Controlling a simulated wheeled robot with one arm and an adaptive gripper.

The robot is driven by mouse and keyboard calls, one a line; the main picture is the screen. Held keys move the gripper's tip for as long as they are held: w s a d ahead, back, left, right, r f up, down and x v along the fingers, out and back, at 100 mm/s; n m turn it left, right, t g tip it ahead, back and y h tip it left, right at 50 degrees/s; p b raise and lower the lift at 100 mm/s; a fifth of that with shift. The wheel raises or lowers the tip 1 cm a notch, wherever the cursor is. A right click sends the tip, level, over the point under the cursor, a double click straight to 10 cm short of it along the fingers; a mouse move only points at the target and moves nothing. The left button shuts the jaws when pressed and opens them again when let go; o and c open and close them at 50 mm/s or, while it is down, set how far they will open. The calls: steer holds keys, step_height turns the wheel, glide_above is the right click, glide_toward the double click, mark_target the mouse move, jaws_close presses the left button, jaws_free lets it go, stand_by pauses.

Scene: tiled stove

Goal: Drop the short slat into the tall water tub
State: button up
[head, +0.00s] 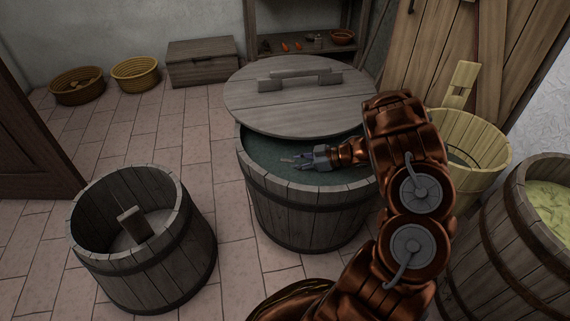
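The tall water tub (300,213) is a dark wooden stave tub with hoops in the middle, holding dark green water (270,160). A round wooden lid (300,104) with a bar handle covers its back part, leaving the front open. My gripper (296,160) reaches in from the right, over the open water and below the lid's front edge. Its fingers point left; they are too small to tell whether they are open or hold anything. A short grey-brown wooden piece (135,224), possibly the short slat, stands tilted inside the lower tub (150,275) at the left, apart from my gripper.
A pale wooden bucket (483,145) and a barrel with yellow-green contents (505,235) stand at the right. Two baskets (77,85) (135,73) and a wooden chest (202,62) are along the back wall. Tiled floor (205,155) is clear between the tubs.

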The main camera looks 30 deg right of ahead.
steer(key=shift+p+v, duration=0.3)
steer(key=shift+v, duration=1.2)
steer(key=shift+r, duration=0.1)
